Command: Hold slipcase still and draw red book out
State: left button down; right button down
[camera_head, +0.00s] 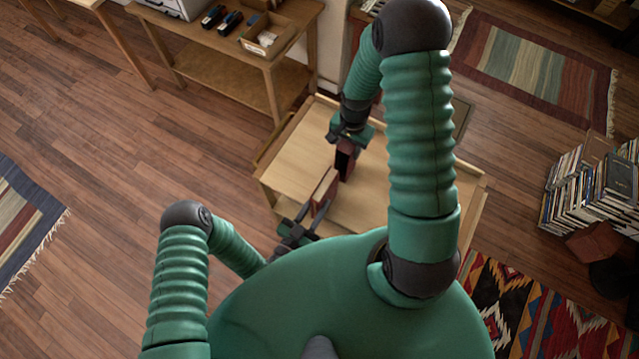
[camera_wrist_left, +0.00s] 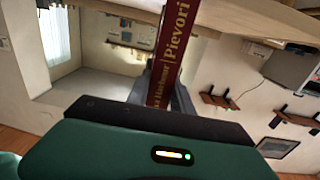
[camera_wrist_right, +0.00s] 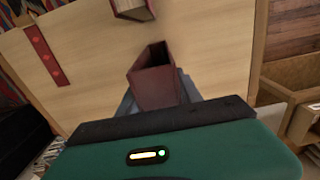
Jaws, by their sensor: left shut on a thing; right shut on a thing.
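The red book (camera_head: 325,187) has a dark red spine with gold lettering, which fills the middle of the left wrist view (camera_wrist_left: 177,55). My left gripper (camera_head: 308,217) is shut on it. The slipcase (camera_head: 345,161) is a dark red open box, and its dark hollow inside shows in the right wrist view (camera_wrist_right: 155,72). My right gripper (camera_head: 351,139) is shut on the slipcase from the far side. The book is outside the slipcase, with a small gap between them. In the right wrist view the book's page edges (camera_wrist_right: 133,9) show at the top, apart from the slipcase mouth.
Both are over a light wooden table (camera_head: 375,200) with a raised edge. A red strip with dots (camera_wrist_right: 45,55) lies on it in the right wrist view. A wooden side table (camera_head: 225,60) stands behind left. Stacked books (camera_head: 590,185) stand on the floor at right.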

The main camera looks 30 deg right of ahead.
aim_at(315, 199)
pick_arm(q)
jog(key=shift+s+a, duration=0.25)
jog(key=shift+a, duration=0.25)
pick_arm(e)
jog(key=shift+f, duration=0.1)
pick_arm(q)
jog(key=shift+r, duration=3.75)
jog(key=shift+w+d, duration=0.1)
pick_arm(e)
jog(key=c, duration=0.7)
grip_release()
